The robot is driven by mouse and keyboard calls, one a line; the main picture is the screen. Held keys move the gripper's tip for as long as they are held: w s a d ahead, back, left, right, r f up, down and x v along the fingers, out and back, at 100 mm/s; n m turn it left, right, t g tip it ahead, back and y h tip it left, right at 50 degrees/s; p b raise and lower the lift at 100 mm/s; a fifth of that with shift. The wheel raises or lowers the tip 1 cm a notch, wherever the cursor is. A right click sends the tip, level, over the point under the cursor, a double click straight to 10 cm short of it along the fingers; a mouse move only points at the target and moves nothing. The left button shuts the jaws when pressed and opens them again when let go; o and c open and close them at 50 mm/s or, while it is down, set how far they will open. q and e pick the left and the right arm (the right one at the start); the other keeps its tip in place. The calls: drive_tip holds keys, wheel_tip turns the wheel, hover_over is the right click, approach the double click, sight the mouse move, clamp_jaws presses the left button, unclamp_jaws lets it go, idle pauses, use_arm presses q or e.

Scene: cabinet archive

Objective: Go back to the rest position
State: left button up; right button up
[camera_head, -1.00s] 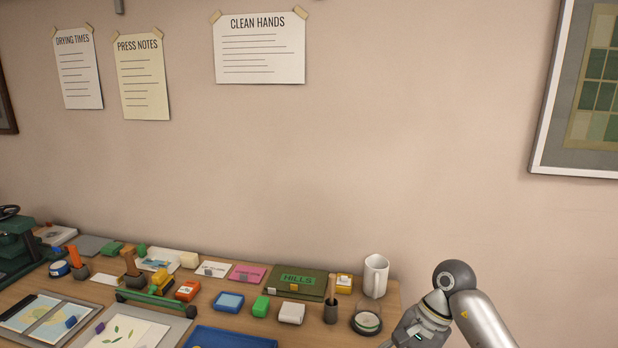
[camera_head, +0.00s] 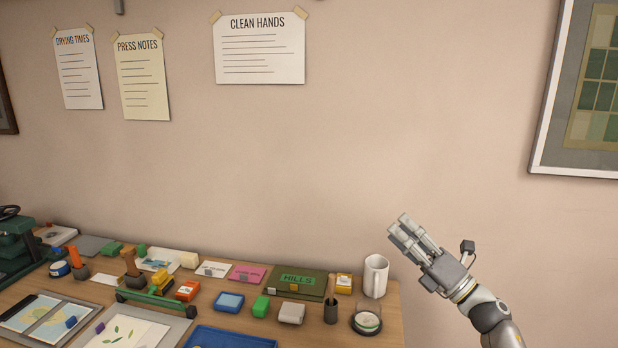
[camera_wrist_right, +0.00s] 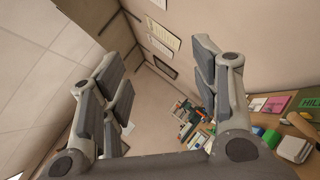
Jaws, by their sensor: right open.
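My right gripper (camera_head: 408,238) is raised in front of the wall, above and to the right of the table's right end. Its fingers point up and to the left. In the right wrist view the fingers (camera_wrist_right: 155,75) are spread apart with nothing between them. The gripper is clear of the white mug (camera_head: 375,276) and of the table (camera_head: 392,325). My left gripper is in neither view.
A green press (camera_head: 18,245) stands at the left. A framed picture (camera_head: 585,90) hangs at the right.

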drive_tip(key=w+d+m+t+h, duration=0.55)
drive_tip(key=d+m+h, duration=0.55)
drive_tip(key=m, duration=0.8)
drive_tip(key=w+d+f+m+g+h, duration=0.3)
drive_tip(key=f+m+h, duration=0.4)
drive_tip(key=m, duration=0.6)
drive_tip(key=s+a+f+g+b, duration=0.1)
drive_tip(key=s+f+g+b, duration=0.3)
drive_tip(key=f, duration=1.4)
drive_tip(key=s+a+f+g, duration=0.15)
drive_tip(key=s+f, duration=0.55)
drive_tip(key=f, duration=1.2)
drive_tip(key=s+a+f+g+y+b, duration=0.1)
drive_tip(key=s+a+f+g+b, duration=0.15)
drive_tip(key=s+f, duration=1.05)
drive_tip(key=s+a+f+g+b, duration=0.1)
drive_tip(key=s+f+g, duration=0.3)
drive_tip(key=s+f, duration=0.95)
drive_tip(key=s+a+f+g, duration=0.1)
drive_tip(key=s+f, duration=0.4)
drive_tip(key=s, duration=0.5)
drive_tip(key=s+a+f+g+b, duration=0.1)
drive_tip(key=s+f, duration=0.4)
drive_tip(key=s, duration=0.6)
drive_tip(key=s+a+f+g+b, duration=0.1)
drive_tip(key=s+f+g, duration=0.3)
drive_tip(key=s, duration=0.6)
drive_tip(key=shift+s+a+f+m+y, duration=0.3)
drive_tip(key=shift+s+a+f+y, duration=0.1)
drive_tip(key=shift+a+f, duration=0.4)
